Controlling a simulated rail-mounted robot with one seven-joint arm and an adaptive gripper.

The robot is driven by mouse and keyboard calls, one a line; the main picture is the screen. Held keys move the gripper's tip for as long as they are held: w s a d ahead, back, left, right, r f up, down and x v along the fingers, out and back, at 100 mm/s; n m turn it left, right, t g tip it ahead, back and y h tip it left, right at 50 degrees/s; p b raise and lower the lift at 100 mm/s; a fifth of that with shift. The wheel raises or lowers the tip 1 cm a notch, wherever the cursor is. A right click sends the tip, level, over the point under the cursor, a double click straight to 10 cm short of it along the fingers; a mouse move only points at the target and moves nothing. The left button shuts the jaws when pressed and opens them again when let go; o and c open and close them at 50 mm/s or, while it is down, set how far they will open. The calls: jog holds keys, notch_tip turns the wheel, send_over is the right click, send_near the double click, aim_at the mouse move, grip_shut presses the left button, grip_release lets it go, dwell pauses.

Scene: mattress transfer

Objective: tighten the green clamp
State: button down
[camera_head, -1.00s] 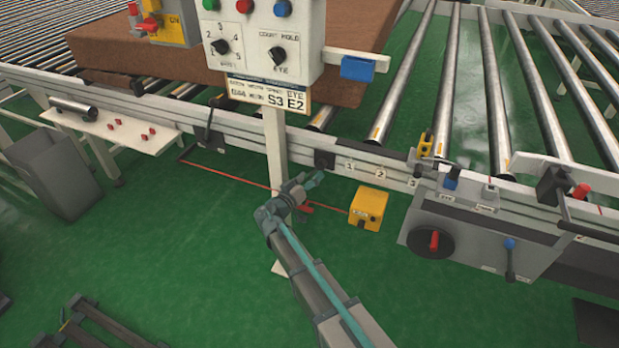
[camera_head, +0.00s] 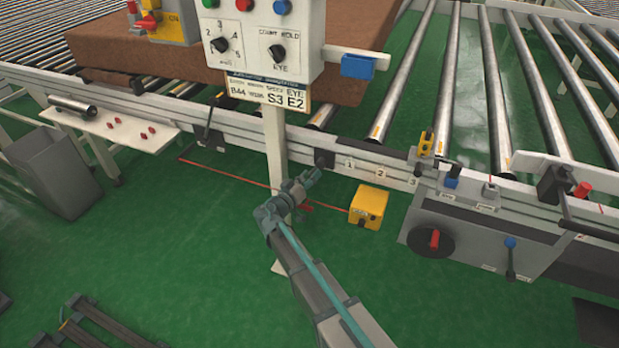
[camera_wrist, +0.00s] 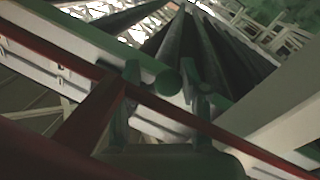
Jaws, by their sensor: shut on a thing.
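In the wrist view a round, dark green end (camera_wrist: 168,82) sits between my two fingers; I take it for part of the green clamp. My gripper (camera_wrist: 167,92) has one finger on each side of it and is shut on it. In the head view my gripper (camera_head: 315,175) is at the front rail of the conveyor, beside the post of the control box and just below a dark block on the rail (camera_head: 323,158). The clamp's shape cannot be made out there, and my wrist and fingers hide part of that spot.
A control box (camera_head: 262,45) on a white post (camera_head: 275,150) stands close left of my gripper. A yellow box (camera_head: 369,206) is on the green floor to the right. Dark red bars (camera_wrist: 100,112) cross the wrist view. A grey panel (camera_head: 480,235) hangs farther right.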

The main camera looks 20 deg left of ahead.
jog(key=shift+a+r+b, duration=0.15)
jog(key=shift+a+b, duration=0.05)
jog(key=shift+b, duration=0.25)
jog(key=shift+w+a+r+m+b, duration=0.15)
jog(key=shift+a+m+b, duration=0.2)
jog(key=shift+b, duration=0.55)
jog(key=shift+r, duration=0.3)
jog(key=c, duration=0.5)
grip_release()
jog(key=shift+d, duration=0.1)
jog(key=shift+f+m, duration=0.1)
jog(key=shift+m, duration=0.15)
jog(key=shift+s, duration=0.2)
